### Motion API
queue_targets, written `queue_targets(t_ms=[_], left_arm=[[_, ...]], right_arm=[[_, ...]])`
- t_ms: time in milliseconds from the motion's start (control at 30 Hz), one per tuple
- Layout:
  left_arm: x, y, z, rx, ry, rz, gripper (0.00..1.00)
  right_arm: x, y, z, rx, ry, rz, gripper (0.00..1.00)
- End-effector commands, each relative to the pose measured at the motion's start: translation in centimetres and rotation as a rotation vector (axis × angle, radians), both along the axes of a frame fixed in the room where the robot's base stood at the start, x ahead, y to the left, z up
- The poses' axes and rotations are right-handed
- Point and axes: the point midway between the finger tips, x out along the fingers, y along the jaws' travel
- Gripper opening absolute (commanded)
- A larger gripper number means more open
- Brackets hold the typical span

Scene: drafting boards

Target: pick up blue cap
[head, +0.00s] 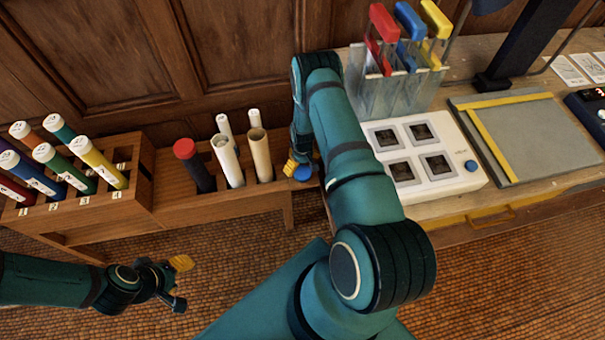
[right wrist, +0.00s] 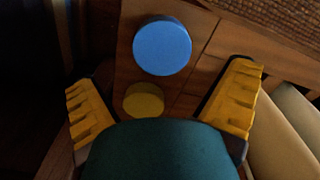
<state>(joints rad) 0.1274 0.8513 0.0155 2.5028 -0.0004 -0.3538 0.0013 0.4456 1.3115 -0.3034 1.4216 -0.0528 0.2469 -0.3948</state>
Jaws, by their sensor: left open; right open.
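The blue cap (right wrist: 162,46) is a round disc on the wooden rack top in the right wrist view. In the head view it shows as a small blue shape (head: 303,173) at the rack's right end, partly covered by my right gripper (head: 291,165). In the right wrist view my right gripper (right wrist: 160,80) is open and empty, its yellow fingers spread wide. The cap lies beyond the fingers, apart from both. My left gripper (head: 178,284) is open and empty over the floor at the lower left.
A yellow disc (right wrist: 143,100) lies beside the blue cap. The wooden rack (head: 235,200) holds white and tan tubes and a red-capped dark tube (head: 198,165). Another rack (head: 118,210) at left holds several colored tubes. A white panel (head: 438,185) stands on the table at right.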

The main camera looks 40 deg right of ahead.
Motion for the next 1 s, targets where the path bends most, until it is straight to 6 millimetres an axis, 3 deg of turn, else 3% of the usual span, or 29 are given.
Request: queue_targets(t_ms=[400, 633, 667, 733, 800, 1000], left_arm=[[0.3, 0.0, -1.4, 0.001, -0.007, 0.002, 0.47], [0.3, 0.0, -1.3, 0.001, -0.007, 0.002, 0.47], [0.3, 0.0, -1.3, 0.001, -0.007, 0.002, 0.47], [0.3, 0.0, -1.3, 0.001, -0.007, 0.002, 0.47], [0.3, 0.0, -1.3, 0.001, -0.007, 0.002, 0.47], [0.3, 0.0, -1.3, 0.001, -0.007, 0.002, 0.47]], right_arm=[[-0.7, 0.3, -4.9, 0.001, 0.001, 0.001, 1.00], [-0.7, 0.3, -5.1, 0.001, 0.001, 0.001, 1.00], [-0.7, 0.3, -5.1, 0.001, 0.001, 0.001, 0.96], [-0.7, 0.3, -5.1, 0.001, 0.001, 0.001, 0.72], [-0.7, 0.3, -5.1, 0.001, 0.001, 0.001, 0.55], [-0.7, 0.3, -5.1, 0.001, 0.001, 0.001, 0.55]])
